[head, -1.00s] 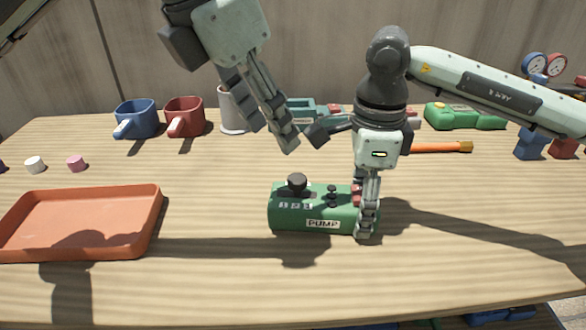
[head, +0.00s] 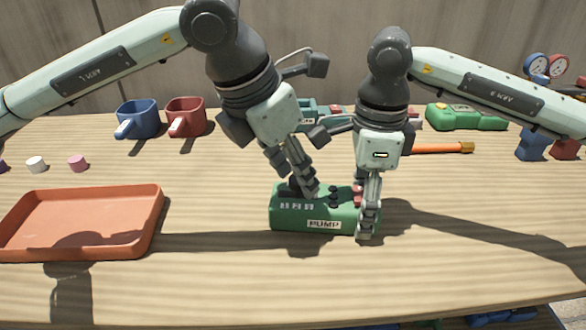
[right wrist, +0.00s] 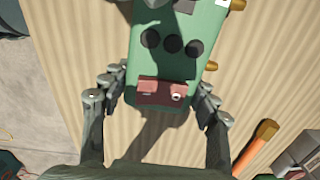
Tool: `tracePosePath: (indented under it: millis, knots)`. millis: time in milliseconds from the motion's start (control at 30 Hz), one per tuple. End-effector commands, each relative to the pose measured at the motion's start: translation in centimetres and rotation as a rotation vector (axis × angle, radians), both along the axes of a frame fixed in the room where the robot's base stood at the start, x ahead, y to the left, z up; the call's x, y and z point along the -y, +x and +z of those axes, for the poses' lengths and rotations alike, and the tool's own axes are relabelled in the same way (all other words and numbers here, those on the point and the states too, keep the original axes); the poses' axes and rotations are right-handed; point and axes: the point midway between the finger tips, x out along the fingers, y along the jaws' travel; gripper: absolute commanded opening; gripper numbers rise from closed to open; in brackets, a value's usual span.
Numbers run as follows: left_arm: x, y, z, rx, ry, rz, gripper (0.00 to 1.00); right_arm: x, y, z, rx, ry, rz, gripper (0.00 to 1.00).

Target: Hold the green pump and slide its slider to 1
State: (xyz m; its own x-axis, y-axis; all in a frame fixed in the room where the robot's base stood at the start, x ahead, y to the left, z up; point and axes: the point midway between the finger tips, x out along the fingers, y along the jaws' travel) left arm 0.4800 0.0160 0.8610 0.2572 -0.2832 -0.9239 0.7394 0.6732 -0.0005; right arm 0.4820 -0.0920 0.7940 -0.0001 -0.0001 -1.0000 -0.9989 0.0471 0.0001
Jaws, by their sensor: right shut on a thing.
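The green pump (head: 290,220) stands on the wooden table, with a PUMP label on its front and red parts at its right end. My right gripper (head: 367,230) is shut on that right end; the right wrist view shows its fingers on both sides of the pump (right wrist: 170,65). My left gripper (head: 304,190) points down at the left part of the pump's top, where the dark slider knob (head: 283,188) is mostly hidden behind its fingers. I cannot tell whether the fingers are closed on the knob. The slider's marks are too small to read.
An orange tray (head: 150,225) lies at the left. An orange-handled tool (head: 440,149) and another green device (head: 465,117) lie behind on the right. The table's front is clear.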

Motion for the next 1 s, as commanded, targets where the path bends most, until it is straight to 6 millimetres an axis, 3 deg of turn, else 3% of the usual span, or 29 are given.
tracePosePath:
  millis: [33, 300, 567, 800, 1000]
  knots:
    - [0.0, 0.0, 0.0, 0.0, 0.0, 0.0, 0.32, 0.0, 0.0, 0.0, 0.0, 0.001, 0.001, 0.06]
    - [0.0, 0.0, 0.1, 0.0, 0.0, 0.0, 0.0, 0.0, 0.0, 0.0, 0.0, 0.001, 0.0, 0.06]
    - [-0.1, 0.0, 0.1, 0.001, 0.001, 0.0, 0.0, 0.0, 0.0, 0.0, 0.0, 0.001, 0.0, 0.06]
    - [-2.1, 0.1, 0.1, 0.0, 0.0, 0.001, 0.0, 0.0, 0.0, 0.0, 0.0, 0.0, 0.0, 0.06]
    - [-2.0, 0.1, 0.1, 0.001, 0.001, 0.001, 0.0, 0.1, 0.0, 0.0, 0.0, -0.001, -0.001, 0.06]
